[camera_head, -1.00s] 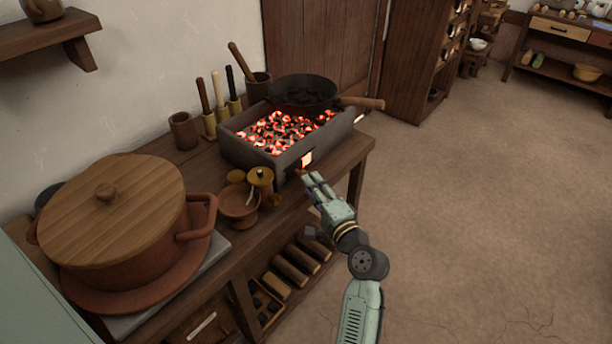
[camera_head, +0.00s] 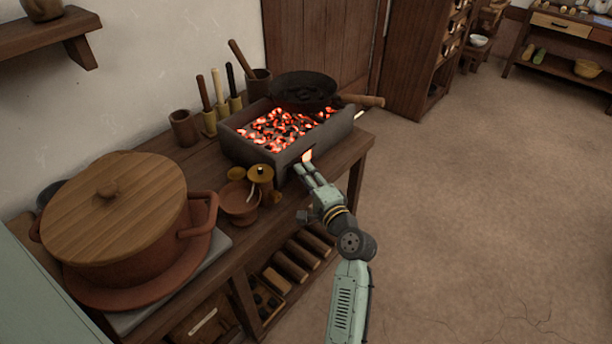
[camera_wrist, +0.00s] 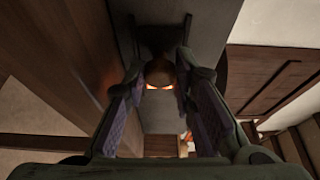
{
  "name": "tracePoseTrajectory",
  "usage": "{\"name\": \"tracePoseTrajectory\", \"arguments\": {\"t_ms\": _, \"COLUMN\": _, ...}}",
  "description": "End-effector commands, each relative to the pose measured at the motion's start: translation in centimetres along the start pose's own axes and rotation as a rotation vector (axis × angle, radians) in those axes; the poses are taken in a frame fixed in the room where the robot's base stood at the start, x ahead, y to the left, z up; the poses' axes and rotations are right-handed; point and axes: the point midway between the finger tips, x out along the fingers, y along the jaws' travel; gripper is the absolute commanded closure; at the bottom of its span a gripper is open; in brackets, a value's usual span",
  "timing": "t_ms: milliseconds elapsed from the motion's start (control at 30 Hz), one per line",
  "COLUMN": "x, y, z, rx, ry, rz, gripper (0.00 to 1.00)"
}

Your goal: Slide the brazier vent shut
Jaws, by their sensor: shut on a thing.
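The grey brazier (camera_head: 325,135) stands on the wooden bench, full of glowing coals. The vent (camera_head: 307,156) is a small glowing opening low in its front face, partly hidden by my fingers in the head view. In the wrist view, a narrow orange glow from the vent (camera_wrist: 160,87) shows below a dark rounded knob (camera_wrist: 160,72). My gripper (camera_head: 304,170) is at the front face; in the wrist view its fingers (camera_wrist: 160,85) are on both sides of the knob and shut on it. The exact contact is dark.
A black pan (camera_head: 304,92) sits on the brazier's far end, its wooden handle jutting right. A clay bowl (camera_head: 240,200) and a brass pot (camera_head: 261,180) stand close left of my gripper. A big lidded pot (camera_head: 115,215) is further left. The floor at right is clear.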

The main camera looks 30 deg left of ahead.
Motion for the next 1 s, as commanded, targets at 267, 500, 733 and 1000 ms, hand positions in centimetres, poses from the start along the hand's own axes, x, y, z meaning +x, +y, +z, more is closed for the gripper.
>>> {"name": "tracePoseTrajectory", "arguments": {"t_ms": 267, "x": 0.0, "y": 0.0, "z": 0.0, "rx": 0.000, "ry": 0.000, "rz": 0.000, "gripper": 1.00}}
{"name": "tracePoseTrajectory", "arguments": {"t_ms": 500, "x": 0.0, "y": 0.0, "z": 0.0, "rx": -0.001, "ry": 0.000, "rz": 0.000, "gripper": 1.00}}
{"name": "tracePoseTrajectory", "arguments": {"t_ms": 733, "x": 0.9, "y": 0.1, "z": -2.3, "rx": -0.001, "ry": 0.005, "rz": -0.004, "gripper": 1.00}}
{"name": "tracePoseTrajectory", "arguments": {"t_ms": 1000, "x": 2.0, "y": 0.0, "z": -5.1, "rx": 0.000, "ry": 0.002, "rz": -0.002, "gripper": 1.00}}
